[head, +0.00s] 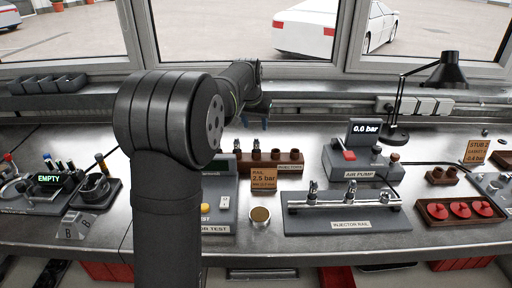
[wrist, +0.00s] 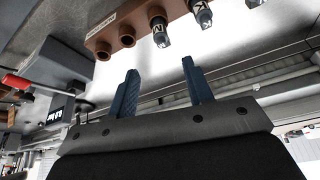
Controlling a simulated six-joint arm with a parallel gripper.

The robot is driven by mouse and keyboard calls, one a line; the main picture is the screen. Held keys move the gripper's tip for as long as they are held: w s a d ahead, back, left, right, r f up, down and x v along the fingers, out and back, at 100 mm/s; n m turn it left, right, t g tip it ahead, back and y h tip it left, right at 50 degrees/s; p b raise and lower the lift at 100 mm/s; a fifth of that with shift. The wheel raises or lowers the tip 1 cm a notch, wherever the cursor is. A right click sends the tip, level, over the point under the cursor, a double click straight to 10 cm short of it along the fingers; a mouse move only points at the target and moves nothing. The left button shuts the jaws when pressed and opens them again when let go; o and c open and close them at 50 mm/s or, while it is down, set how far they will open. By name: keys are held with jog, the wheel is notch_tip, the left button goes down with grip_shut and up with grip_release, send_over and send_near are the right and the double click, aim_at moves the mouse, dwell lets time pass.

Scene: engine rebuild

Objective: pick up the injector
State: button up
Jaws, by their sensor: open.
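A brown injector rack (head: 288,168) stands behind the rail note; it also shows in the wrist view (wrist: 130,15). Two dark injectors with light markings stand in it: one (wrist: 159,32) beside the empty sockets and one (wrist: 203,14) further along. One injector (head: 256,149) shows in the head view. The other two visible sockets (wrist: 126,36) look empty. My gripper (wrist: 160,84) has two blue fingers spread apart with nothing between them. In the head view my gripper (head: 256,121) is behind and above the rack, apart from the injectors.
An injector rail (head: 300,222) with several upright injectors is at front right. An air pump (head: 365,170) reads 0.0 bar. A rail note (head: 264,178) stands before the rack, with a round tin (head: 260,216) nearer. A black lamp (head: 450,72) and a window sill are behind.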

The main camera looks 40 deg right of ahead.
aim_at(256, 140)
jog(key=x, duration=0.7)
jog(key=a+x, duration=0.1)
jog(key=x, duration=0.2)
jog(key=shift+d+f, duration=0.15)
jog(key=shift+f, duration=0.4)
grip_shut()
